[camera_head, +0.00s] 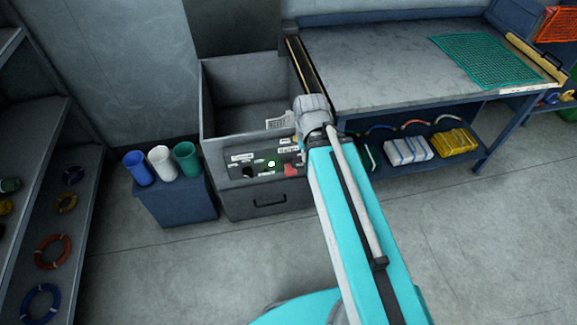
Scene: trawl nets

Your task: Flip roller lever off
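A control panel (262,176) is on the front of a grey open-topped metal bin. The joint and arm may hide the panel's right end. I cannot make out my gripper's fingers.
The grey bin (207,110) stands left of a workbench (375,65) with a green net (487,60). A dark blue stand (178,205) holds blue, white and green cups. Shelves (35,150) with rope coils line the left. The floor in front is clear.

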